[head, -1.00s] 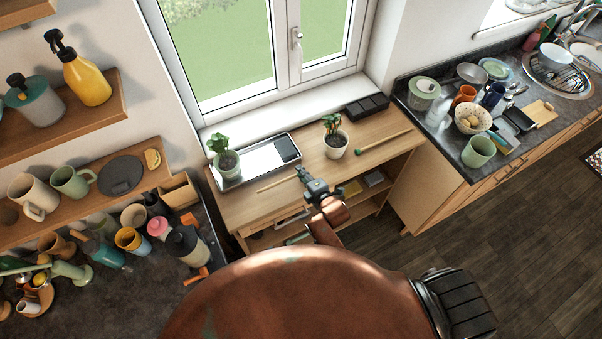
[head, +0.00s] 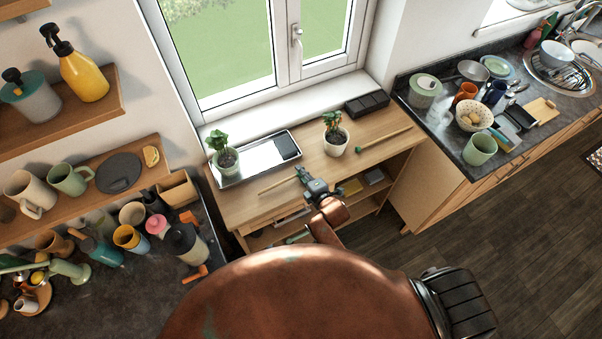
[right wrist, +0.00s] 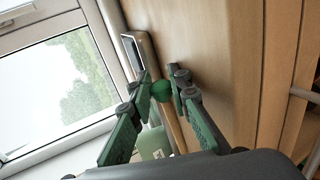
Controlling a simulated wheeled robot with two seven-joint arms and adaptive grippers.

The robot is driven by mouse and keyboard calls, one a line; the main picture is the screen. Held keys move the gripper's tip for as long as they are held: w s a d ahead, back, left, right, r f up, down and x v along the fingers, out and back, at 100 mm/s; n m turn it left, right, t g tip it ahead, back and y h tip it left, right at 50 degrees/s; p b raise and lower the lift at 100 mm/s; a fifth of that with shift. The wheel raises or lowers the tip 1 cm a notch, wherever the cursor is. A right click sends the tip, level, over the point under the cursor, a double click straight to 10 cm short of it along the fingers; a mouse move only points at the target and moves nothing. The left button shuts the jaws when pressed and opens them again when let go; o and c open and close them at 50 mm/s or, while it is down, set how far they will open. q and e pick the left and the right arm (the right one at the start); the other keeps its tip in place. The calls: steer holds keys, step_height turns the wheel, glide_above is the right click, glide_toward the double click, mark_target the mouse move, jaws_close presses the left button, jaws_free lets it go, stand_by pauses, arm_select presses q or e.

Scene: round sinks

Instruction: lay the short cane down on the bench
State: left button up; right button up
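The short cane (head: 277,186) is a thin pale stick extending left from my right gripper (head: 301,174), roughly parallel to the bench's front edge. The wooden bench (head: 235,208) stands under the window. In the right wrist view, the green fingers of my right gripper (right wrist: 161,88) close around the cane's round green end (right wrist: 161,91); its wooden shaft (right wrist: 173,125) runs down the picture. The cane is over the front left part of the bench top; I cannot tell whether it touches the wood. My left gripper is not in view.
A metal tray (head: 232,178) with a dark flat object lies at the back left. Two potted plants (head: 226,158) (head: 335,140) stand on the bench. Another cane (head: 385,139) lies at the right. The front left bench top is mostly clear.

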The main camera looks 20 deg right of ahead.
steer(key=o, duration=0.4)
steer(key=shift+f, duration=0.1)
steer(key=v, duration=1.2)
